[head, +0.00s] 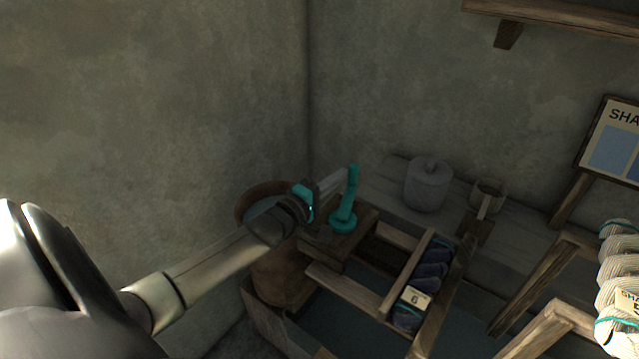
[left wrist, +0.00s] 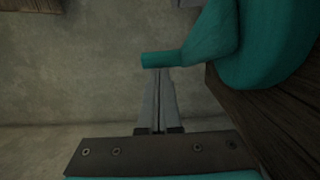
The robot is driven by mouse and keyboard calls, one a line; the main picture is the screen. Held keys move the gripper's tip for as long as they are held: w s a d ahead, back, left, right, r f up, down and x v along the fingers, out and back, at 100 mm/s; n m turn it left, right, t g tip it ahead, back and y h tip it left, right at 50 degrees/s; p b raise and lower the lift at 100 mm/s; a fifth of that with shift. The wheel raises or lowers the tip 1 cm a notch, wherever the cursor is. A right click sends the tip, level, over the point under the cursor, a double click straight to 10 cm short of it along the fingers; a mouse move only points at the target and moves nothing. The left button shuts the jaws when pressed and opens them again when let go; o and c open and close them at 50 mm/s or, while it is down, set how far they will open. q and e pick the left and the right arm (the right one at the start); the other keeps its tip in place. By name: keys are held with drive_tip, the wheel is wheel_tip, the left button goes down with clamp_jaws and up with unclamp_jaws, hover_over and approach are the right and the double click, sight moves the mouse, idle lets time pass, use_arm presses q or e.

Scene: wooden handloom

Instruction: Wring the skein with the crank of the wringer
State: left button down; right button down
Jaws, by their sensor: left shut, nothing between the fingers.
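The teal crank (head: 348,197) of the wringer stands up from a round teal base on a wooden block, in the middle of the head view. My left gripper (head: 338,180) reaches in from the left, and its fingertips are at the crank's upper part. In the left wrist view the shut fingers (left wrist: 157,80) point at the short teal handle (left wrist: 160,59) of the crank, with nothing between them. Whether the tips touch the handle I cannot tell. A dark blue skein (head: 434,268) with a tag "6" lies in the wooden frame to the right. My right gripper is not in view.
A brown barrel-like tub (head: 280,275) stands behind and below my left gripper. A lidded grey jar (head: 428,184) and a small cup (head: 487,195) stand on the ledge at the back. Pale skeins (head: 618,280) hang at the right edge. Walls close off the back and left.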

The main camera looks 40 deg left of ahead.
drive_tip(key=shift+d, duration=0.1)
